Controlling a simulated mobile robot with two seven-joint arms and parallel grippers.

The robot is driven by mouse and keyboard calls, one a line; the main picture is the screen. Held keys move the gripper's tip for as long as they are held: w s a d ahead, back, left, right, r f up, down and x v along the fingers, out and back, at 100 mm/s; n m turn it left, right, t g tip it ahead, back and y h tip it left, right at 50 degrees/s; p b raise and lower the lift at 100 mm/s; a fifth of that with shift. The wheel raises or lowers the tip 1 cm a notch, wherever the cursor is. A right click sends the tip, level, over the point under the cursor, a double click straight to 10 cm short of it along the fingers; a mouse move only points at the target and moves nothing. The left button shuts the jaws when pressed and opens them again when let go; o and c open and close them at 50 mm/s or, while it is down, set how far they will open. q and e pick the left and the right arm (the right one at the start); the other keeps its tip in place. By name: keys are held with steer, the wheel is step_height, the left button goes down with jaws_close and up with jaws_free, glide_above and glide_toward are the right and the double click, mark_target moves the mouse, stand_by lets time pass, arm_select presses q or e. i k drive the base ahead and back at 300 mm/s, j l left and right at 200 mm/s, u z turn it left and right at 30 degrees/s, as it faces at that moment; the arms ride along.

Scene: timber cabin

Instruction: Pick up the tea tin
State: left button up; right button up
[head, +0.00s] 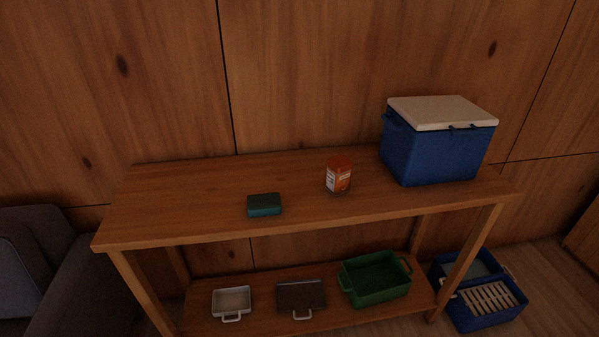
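A small orange-red round container (339,174) with a pale label stands upright on the wooden table, right of the middle. A small dark green box (264,205) lies near the table's front edge, to the left of the container. I cannot tell for sure which of these two is the tea tin; neither label is readable. Both stand free with bare tabletop around them. Neither of my grippers is in the head view.
The wooden table (180,200) has a blue cooler (430,155) with a white lid at its right end; its left part is bare. The lower shelf holds a pale tray (231,302), a dark tray (301,296) and a green crate (376,278). A blue open box (485,315) stands on the floor.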

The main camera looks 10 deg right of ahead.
mark_target(339, 167)
steer(key=i+l+u, duration=0.2)
steer(key=l+u, duration=0.7)
steer(key=l, duration=0.25)
steer(key=l+u, duration=0.45)
steer(key=l, duration=0.2)
steer(key=i+l, duration=0.05)
